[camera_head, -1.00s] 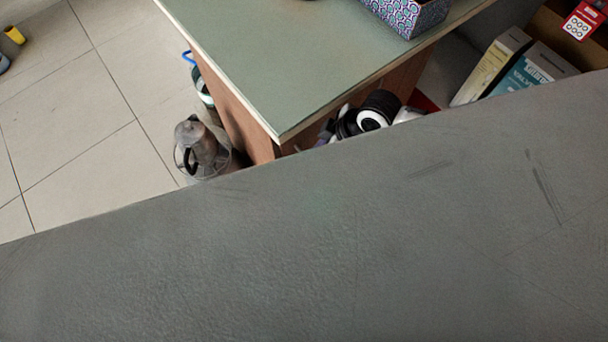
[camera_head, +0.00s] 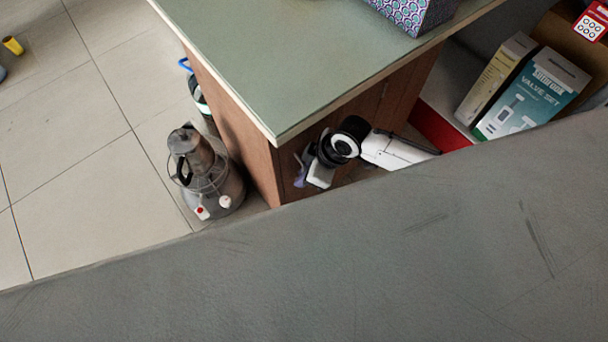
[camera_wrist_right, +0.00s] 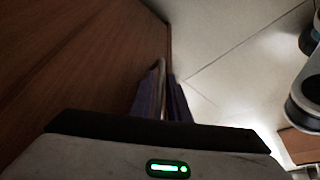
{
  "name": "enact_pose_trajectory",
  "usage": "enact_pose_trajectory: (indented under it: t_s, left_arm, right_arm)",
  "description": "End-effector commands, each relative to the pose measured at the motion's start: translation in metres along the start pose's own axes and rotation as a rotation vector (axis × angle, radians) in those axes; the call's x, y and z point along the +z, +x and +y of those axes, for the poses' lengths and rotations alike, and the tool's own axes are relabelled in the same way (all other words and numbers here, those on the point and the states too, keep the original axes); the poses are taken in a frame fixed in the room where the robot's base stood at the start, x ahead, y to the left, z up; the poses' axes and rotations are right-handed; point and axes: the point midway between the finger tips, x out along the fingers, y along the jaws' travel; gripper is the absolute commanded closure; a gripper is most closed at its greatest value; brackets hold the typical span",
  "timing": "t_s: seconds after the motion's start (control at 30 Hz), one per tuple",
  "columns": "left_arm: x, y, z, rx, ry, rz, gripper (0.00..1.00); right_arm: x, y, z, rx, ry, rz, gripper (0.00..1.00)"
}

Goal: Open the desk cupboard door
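The desk (camera_head: 262,62) has a green top and brown wooden sides. Its right-hand front face (camera_head: 400,92), with a vertical seam, shows under the top and is partly covered by my right arm. My right gripper (camera_head: 300,170), with purple fingers, is low beside the desk's near corner. In the right wrist view, the fingers (camera_wrist_right: 164,98) are close together beside the edge of a brown wooden panel (camera_wrist_right: 75,55). A pale narrow strip shows between them; whether they grip it is unclear. My left gripper is out of view.
A broad grey surface (camera_head: 310,270) fills the foreground and hides the floor below. A metal pot-like object (camera_head: 195,160) stands on the tiles left of the desk. Boxes (camera_head: 532,92) stand at the right. A patterned box (camera_head: 415,12) sits on the desk. Tiled floor at left is open.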

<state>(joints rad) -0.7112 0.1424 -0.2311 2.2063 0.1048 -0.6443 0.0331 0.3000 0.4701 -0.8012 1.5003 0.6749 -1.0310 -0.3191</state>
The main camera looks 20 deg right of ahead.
Motion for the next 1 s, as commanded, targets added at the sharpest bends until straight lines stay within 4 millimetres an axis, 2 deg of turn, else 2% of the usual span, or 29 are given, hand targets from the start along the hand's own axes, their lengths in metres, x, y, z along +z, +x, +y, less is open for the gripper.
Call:
enact_pose_trajectory:
  t_s: [0.2, 0.3, 1.0]
  left_arm:
    - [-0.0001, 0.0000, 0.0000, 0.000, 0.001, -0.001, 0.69]
    - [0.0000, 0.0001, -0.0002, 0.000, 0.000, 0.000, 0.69]
    - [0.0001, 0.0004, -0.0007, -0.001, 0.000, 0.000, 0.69]
  right_arm:
    - [-0.0004, -0.0002, 0.0001, 0.000, 0.000, 0.000, 0.86]
    - [-0.0003, -0.0003, 0.0001, 0.000, 0.000, 0.000, 1.00]
    - [-0.0002, -0.0005, 0.0003, 0.001, 0.000, 0.000, 1.00]
